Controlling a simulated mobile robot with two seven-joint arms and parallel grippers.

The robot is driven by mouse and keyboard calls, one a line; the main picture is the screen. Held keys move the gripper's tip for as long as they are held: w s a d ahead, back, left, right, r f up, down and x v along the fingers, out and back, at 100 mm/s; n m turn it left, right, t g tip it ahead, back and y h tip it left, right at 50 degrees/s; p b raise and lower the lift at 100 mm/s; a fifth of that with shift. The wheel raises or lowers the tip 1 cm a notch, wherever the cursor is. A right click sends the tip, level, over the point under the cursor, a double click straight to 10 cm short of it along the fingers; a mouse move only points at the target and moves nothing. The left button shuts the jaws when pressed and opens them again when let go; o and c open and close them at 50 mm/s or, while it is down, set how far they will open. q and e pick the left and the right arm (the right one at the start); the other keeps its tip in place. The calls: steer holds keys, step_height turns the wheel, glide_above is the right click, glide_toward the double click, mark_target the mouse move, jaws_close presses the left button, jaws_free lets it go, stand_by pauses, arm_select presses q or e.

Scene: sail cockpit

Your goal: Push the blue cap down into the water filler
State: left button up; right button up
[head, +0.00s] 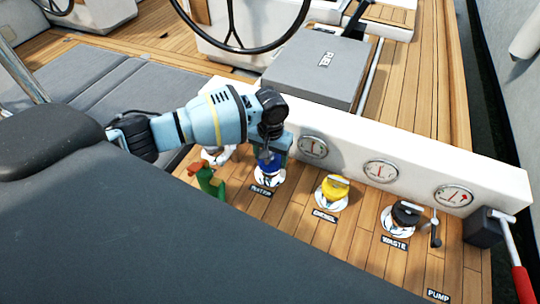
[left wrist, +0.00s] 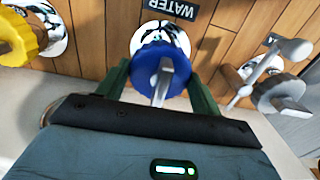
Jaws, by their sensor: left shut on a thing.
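The blue cap (head: 266,166) is at the water filler (head: 270,180), whose white collar has dark marks and a WATER label beside it. In the left wrist view the cap (left wrist: 158,78) has a grey bar across its top and sits between the two dark green fingers of my left gripper (left wrist: 160,70). The gripper is shut on it. The filler collar (left wrist: 160,38) shows just beyond the cap. In the head view my left gripper (head: 269,155) reaches down from the left and partly covers the cap. I cannot tell how deep the cap sits. My right gripper is not in view.
Right of the cap are the yellow diesel cap (head: 334,187) and the dark waste cap (head: 406,213). A green and red object (head: 208,181) and a grey-white fitting (left wrist: 275,85) stand on its other side. A white panel with gauges (head: 381,171) rises behind.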

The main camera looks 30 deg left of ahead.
arm_select(q)
steer(key=shift+f, duration=0.6)
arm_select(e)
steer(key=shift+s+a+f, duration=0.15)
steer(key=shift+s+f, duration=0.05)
arm_select(q)
steer(key=o, duration=0.8)
steer(key=shift+r+p, duration=0.7)
steer(key=shift+r, duration=0.95)
steer(key=shift+r+p, duration=0.35)
steer(key=shift+r, duration=3.5)
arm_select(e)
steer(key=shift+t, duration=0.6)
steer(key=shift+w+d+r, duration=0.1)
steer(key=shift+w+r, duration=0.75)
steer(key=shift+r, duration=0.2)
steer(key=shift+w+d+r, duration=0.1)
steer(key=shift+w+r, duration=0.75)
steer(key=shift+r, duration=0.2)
